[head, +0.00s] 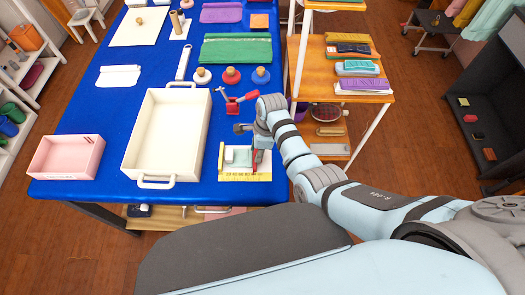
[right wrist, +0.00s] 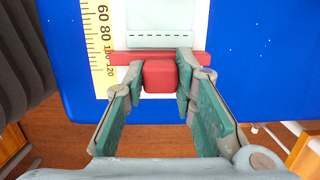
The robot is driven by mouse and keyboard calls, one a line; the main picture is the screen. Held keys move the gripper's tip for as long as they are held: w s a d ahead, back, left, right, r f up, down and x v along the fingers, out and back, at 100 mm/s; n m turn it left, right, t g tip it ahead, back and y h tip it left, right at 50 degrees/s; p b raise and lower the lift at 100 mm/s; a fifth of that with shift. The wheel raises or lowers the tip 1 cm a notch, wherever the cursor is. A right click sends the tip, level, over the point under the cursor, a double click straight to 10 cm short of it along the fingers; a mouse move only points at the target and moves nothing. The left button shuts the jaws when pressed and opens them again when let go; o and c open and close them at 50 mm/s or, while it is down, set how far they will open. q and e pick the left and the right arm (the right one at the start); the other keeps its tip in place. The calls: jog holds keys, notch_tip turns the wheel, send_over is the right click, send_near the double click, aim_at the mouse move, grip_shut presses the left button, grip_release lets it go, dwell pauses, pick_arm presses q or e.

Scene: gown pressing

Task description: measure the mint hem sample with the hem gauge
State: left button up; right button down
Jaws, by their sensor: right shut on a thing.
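The mint hem sample (head: 238,156) lies on a pale board with a yellow ruler scale (head: 244,177) at the table's front right. In the right wrist view the sample's hem (right wrist: 160,41) shows a dashed stitch line. My right gripper (right wrist: 160,80) is shut on the red block handle of the hem gauge (right wrist: 158,57). The gauge's red crossbar lies just on the near side of the hem edge, its left end beside the ruler scale (right wrist: 103,45). I cannot tell if bar and hem touch. In the head view my right gripper (head: 259,158) is over the board's right part. My left gripper is out of view.
A cream tray (head: 143,180) and a pink box (head: 68,157) stand left of the board on the blue table (head: 60,205). A red tool (head: 233,104) and several wooden-knobbed discs are behind. A wooden shelf (head: 308,55) with folded cloths stands right.

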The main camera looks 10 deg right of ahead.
jog(key=shift+s+a+f, duration=0.25)
jog(key=shift+a+f, duration=0.2)
jog(key=shift+a, duration=0.1)
dwell(0.9)
jog(key=c, duration=1.2)
grip_release()
jog(key=shift+c, duration=0.2)
jog(key=shift+w+a, duration=0.1)
jog(key=shift+w, duration=0.1)
jog(key=shift+w+r, duration=0.15)
